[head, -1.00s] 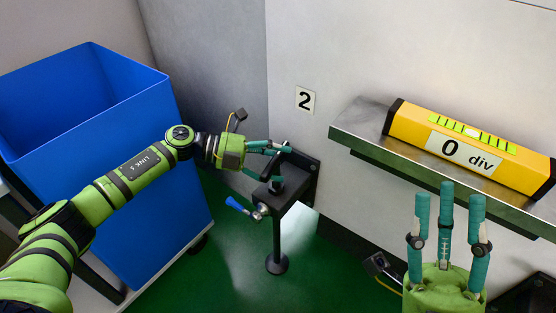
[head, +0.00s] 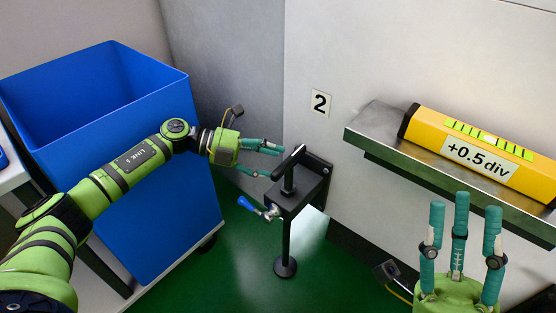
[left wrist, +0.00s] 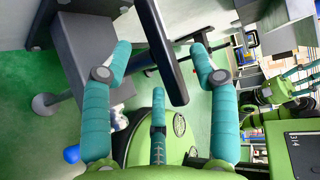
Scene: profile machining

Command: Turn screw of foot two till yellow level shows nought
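The yellow level (head: 480,155) lies on the steel shelf at right, and its display reads +0.5 div. Foot two is a black bracket (head: 300,196) on the wall below the "2" label (head: 321,103), with a vertical screw and round foot pad (head: 285,267). A black crossbar handle (head: 289,160) tops the screw. My left gripper (head: 276,161) is open, its fingertips just left of the handle. In the left wrist view the handle (left wrist: 162,45) appears between the spread fingers, not gripped. My right gripper (head: 462,228) is open and empty, pointing up before the shelf.
A blue-handled lever (head: 246,203) sticks out from the bracket's left side. A large blue bin (head: 120,190) stands at left, behind my left arm. The steel shelf (head: 375,128) juts from the wall at right. Green floor (head: 240,285) is free around the foot.

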